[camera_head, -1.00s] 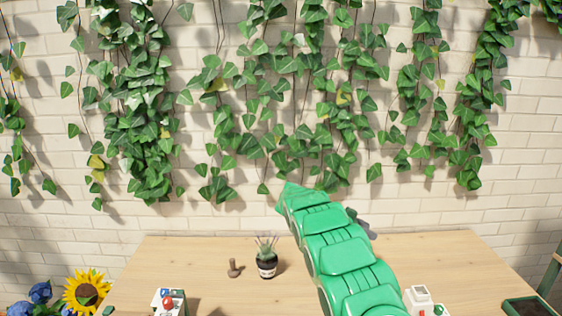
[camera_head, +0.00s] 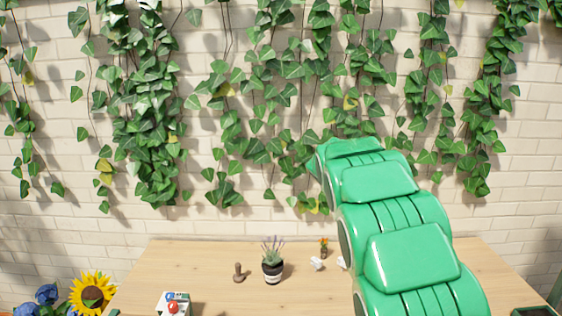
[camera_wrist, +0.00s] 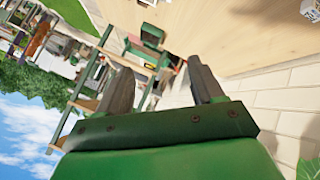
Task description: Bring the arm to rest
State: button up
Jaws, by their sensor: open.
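My gripper (camera_wrist: 163,88) shows in the wrist view with its two grey fingers apart and nothing between them. The wrist view is tilted, with the wooden table top above and to the right of the fingers and the brick wall at the lower right. The fingers appear clear of the table. In the head view my green segmented arm is raised over the right part of the table and covers what lies behind it. The gripper itself does not show in the head view.
The wooden table (camera_head: 215,262) stands before an ivy-hung brick wall. A lavender pot (camera_head: 272,262), a small brown object (camera_head: 239,273), a small orange-flowered plant (camera_head: 323,247) and a white box (camera_head: 172,303) with red stand on it. A sunflower (camera_head: 92,294) is at the lower left.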

jog(key=s+a+n+y, duration=0.3)
jog(key=s+a+n, duration=0.1)
jog(key=s, duration=1)
jog(key=s+a+n+y, duration=0.3)
jog(key=s+a, duration=0.4)
jog(key=s, duration=0.7)
jog(key=s+a+n+y, duration=0.3)
jog(key=s+a+n, duration=0.2)
jog(key=s, duration=0.9)
jog(key=shift+s+a+r+t, duration=0.2)
jog(key=shift+s+a+t, duration=0.15)
jog(key=shift+a, duration=0.4)
